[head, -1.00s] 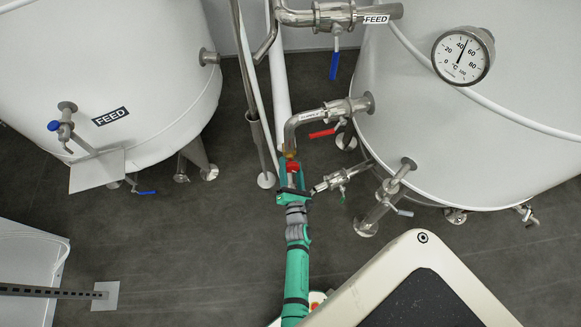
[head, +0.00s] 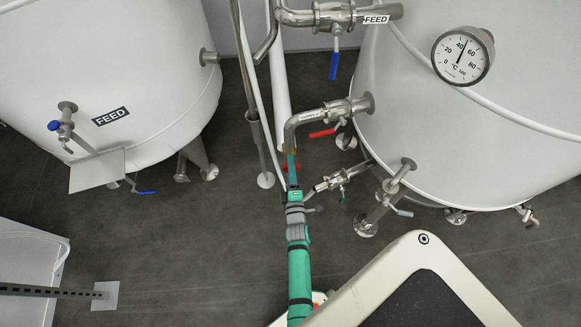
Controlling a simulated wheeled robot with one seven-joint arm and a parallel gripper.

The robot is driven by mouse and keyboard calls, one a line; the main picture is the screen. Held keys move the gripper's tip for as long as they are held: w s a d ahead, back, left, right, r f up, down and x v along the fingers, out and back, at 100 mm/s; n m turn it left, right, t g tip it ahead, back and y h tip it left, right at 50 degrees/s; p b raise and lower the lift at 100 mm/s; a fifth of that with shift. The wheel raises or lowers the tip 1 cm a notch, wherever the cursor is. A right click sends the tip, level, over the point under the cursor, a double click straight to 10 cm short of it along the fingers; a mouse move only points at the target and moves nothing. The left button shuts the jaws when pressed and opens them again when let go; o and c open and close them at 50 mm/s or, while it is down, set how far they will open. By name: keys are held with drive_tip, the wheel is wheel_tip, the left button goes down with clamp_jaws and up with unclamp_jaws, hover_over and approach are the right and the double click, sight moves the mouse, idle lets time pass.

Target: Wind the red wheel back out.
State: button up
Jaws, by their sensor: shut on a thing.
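The red wheel (head: 298,167) sits below the bend of a steel pipe (head: 302,120) at the middle of the head view. Only small red parts show on either side of my gripper (head: 291,167), which covers the rest. My gripper is green and seen edge-on, shut on the red wheel, with my green arm reaching up from the bottom edge. The finger on the far side is hidden.
A red-lever valve (head: 322,133) is just right of the wheel, and a green-handled valve (head: 338,179) is lower right. Thin vertical pipes (head: 281,80) stand close on the left. White tanks (head: 110,60) flank both sides. Dark floor (head: 200,245) is open at lower left.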

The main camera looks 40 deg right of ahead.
drive_tip(key=m, duration=0.4)
drive_tip(key=shift+s+m, duration=0.1)
drive_tip(key=shift+m, duration=0.2)
drive_tip(key=m, duration=0.4)
drive_tip(key=shift+m, duration=0.3)
drive_tip(key=m, duration=0.4)
drive_tip(key=shift+r+m, duration=0.1)
drive_tip(key=shift+m, duration=0.2)
drive_tip(key=m, duration=0.3)
drive_tip(key=shift+d+m, duration=0.15)
drive_tip(key=shift+m, duration=0.15)
drive_tip(key=m, duration=0.6)
drive_tip(key=shift+d, duration=0.1)
drive_tip(key=shift+m, duration=1)
drive_tip(key=m, duration=0.3)
drive_tip(key=shift+m, duration=0.3)
drive_tip(key=shift+s+m, duration=0.2)
drive_tip(key=shift+m, duration=1.7)
